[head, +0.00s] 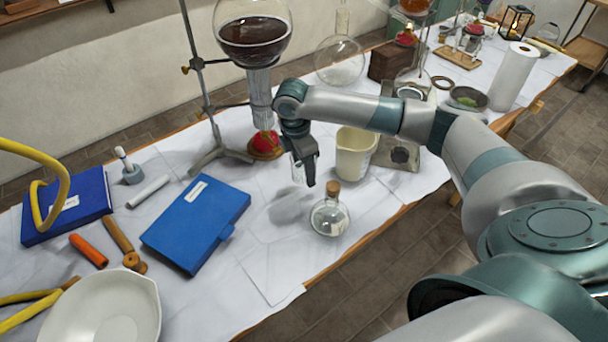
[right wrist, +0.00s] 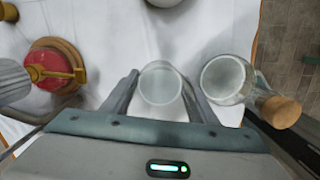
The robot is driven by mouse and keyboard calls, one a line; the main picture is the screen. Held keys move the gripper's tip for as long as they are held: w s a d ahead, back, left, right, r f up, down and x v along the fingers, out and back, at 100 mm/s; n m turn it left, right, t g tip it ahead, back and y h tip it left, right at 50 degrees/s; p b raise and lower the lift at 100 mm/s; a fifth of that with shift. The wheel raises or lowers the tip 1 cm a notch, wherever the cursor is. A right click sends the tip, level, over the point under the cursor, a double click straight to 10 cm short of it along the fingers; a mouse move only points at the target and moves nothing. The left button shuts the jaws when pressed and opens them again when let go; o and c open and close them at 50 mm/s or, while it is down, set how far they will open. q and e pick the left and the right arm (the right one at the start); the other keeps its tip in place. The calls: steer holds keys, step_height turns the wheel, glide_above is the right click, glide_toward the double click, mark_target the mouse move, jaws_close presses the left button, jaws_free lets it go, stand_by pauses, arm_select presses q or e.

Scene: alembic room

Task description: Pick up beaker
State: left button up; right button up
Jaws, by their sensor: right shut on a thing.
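A small clear glass beaker (right wrist: 160,85) is between the two fingers of my right gripper (right wrist: 155,100) in the right wrist view. The gripper is shut on it, one finger on each side. In the head view my right gripper (head: 305,170) points down over the white-covered table, and only a faint part of the clear beaker (head: 297,174) shows beside the fingers. Whether its base touches the table I cannot tell. A larger cream beaker (head: 355,154) stands upright just right of the gripper. My left gripper is not in view.
A corked round flask (head: 330,216) stands close in front of the gripper. A red burner (head: 265,143) and a stand (head: 203,100) with a dark-filled flask (head: 254,38) are behind left. A blue book (head: 197,222) lies left. The cloth front of the book is partly clear.

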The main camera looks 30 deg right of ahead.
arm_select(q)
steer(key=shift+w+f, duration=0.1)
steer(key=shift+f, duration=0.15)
arm_select(e)
steer(key=shift+r, duration=1.25)
steer(key=shift+r, duration=0.1)
